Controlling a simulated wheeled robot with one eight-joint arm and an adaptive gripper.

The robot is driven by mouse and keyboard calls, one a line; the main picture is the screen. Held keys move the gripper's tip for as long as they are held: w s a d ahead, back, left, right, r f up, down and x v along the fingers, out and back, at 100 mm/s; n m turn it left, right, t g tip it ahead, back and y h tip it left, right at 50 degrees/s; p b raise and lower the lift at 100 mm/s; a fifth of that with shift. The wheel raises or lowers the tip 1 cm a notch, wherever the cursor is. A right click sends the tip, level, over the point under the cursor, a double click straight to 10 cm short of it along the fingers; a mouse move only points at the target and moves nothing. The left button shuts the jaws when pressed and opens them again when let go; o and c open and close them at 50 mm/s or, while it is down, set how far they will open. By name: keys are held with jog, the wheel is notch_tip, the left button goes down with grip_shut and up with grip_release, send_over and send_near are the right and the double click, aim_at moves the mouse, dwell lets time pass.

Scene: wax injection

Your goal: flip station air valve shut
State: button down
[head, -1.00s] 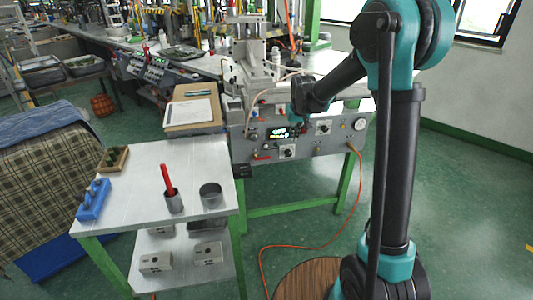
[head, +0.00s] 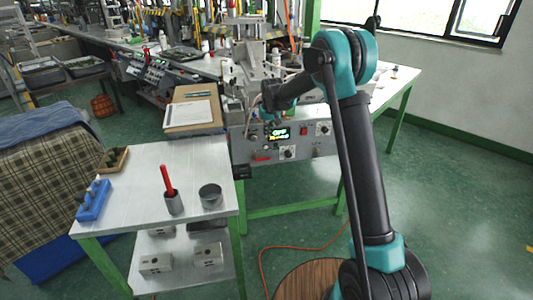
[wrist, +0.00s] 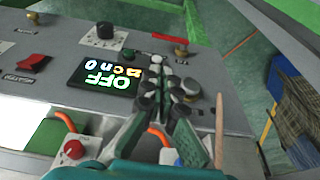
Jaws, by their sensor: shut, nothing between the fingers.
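The air valve (head: 262,158) has a small red lever and sits low on the left of the station's grey front panel (head: 325,147). In the wrist view, where the panel appears upside down, its red lever (wrist: 169,38) lies roughly sideways, along the panel's width, on a metal stem. My gripper (head: 269,118) is in front of the panel's upper left, above the valve and apart from it. In the wrist view my gripper (wrist: 165,92) has its fingers together with nothing between them, and the lever is beyond the fingertips.
A lit display (head: 278,133) reading OFF is close to my fingers. A black knob (head: 288,153) and a red switch (head: 303,131) are to the valve's right. A metal cart (head: 150,170) with a red-handled tool in a cup stands at left. An orange hose (head: 300,248) crosses the floor.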

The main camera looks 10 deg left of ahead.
jog(key=x, duration=1.2)
jog(key=shift+s+f, duration=0.2)
jog(key=shift+f, duration=0.85)
